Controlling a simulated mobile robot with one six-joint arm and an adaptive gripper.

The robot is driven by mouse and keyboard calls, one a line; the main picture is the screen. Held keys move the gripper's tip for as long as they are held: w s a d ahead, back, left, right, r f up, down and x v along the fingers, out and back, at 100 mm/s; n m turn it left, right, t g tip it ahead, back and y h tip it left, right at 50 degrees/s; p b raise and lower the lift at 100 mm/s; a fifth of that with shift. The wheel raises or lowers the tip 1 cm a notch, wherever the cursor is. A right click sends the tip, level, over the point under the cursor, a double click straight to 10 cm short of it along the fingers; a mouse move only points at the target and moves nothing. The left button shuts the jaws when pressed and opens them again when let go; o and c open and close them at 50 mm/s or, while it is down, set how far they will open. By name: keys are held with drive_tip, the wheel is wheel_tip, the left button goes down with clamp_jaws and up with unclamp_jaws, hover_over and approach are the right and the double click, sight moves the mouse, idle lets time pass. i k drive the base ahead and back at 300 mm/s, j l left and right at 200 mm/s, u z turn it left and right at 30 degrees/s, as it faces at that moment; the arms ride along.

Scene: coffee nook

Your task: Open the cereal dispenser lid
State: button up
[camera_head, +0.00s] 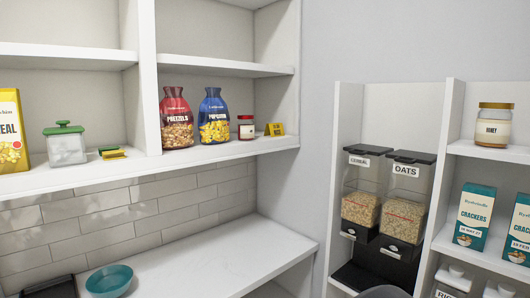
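The cereal dispenser (361,190) stands in a white shelf bay at the right. It has a clear bin partly filled with flakes, a dark base and a label that seems to read "CEREAL". Its black lid (368,150) lies flat on top and looks closed. The matching oats dispenser (404,205) stands close beside it on the right, with its own black lid (411,156) down. My gripper is not clearly in view; only a dark rounded shape, which I cannot identify, shows at the bottom edge below the dispensers.
White uprights (337,180) flank the dispensers, with open space above their lids. Crackers boxes (474,216) and a honey jar (493,125) stand on the right shelves. A teal bowl (109,281) sits on the left counter (215,262), which is mostly clear.

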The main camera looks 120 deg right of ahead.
sight(360, 149)
drive_tip(key=z, duration=4.55)
